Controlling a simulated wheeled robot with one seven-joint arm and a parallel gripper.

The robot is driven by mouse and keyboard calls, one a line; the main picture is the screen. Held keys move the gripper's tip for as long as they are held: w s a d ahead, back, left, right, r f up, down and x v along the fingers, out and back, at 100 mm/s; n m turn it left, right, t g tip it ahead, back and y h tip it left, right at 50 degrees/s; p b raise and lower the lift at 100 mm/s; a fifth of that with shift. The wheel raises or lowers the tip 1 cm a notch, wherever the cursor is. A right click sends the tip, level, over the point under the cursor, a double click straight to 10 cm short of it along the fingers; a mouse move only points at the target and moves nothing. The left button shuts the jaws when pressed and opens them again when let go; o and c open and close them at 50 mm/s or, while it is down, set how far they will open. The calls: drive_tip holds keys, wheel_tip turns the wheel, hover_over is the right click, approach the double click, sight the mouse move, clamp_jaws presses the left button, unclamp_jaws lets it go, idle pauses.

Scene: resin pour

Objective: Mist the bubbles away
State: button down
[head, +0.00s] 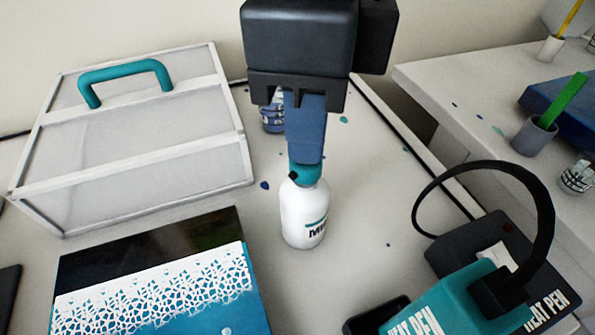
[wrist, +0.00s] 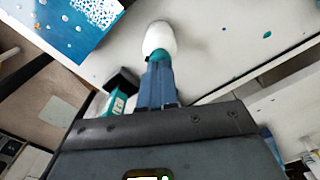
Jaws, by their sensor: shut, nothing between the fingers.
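A white mist bottle (head: 301,212) with a teal top stands upright on the table; its label is partly readable. It also shows in the wrist view (wrist: 160,39). My gripper (head: 305,160) points down at the bottle's teal top, its blue fingers together and empty. The fingertips overlap the top in both views; I cannot tell whether they touch it. The resin panel (head: 150,241), black, white lace and blue, lies at the front left. Pale bubbles (wrist: 78,29) dot its blue part in the wrist view.
A framed cover (head: 150,178) with a teal handle (head: 124,73) stands at the back left. A teal heat pen (head: 455,305) and its dark corded base (head: 480,247) are at the front right. A patterned cup (head: 272,115) is partly hidden behind my gripper.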

drive_tip(key=shift+f+b, duration=0.45)
drive_tip(key=shift+r, duration=0.2)
drive_tip(key=shift+r+p, duration=0.4)
drive_tip(key=shift+r, duration=0.5)
drive_tip(key=shift+f+b, duration=1.1)
drive_tip(key=shift+b, duration=0.1)
drive_tip(key=shift+r, duration=0.15)
drive_tip(key=shift+r+p, duration=0.4)
drive_tip(key=shift+r, duration=0.55)
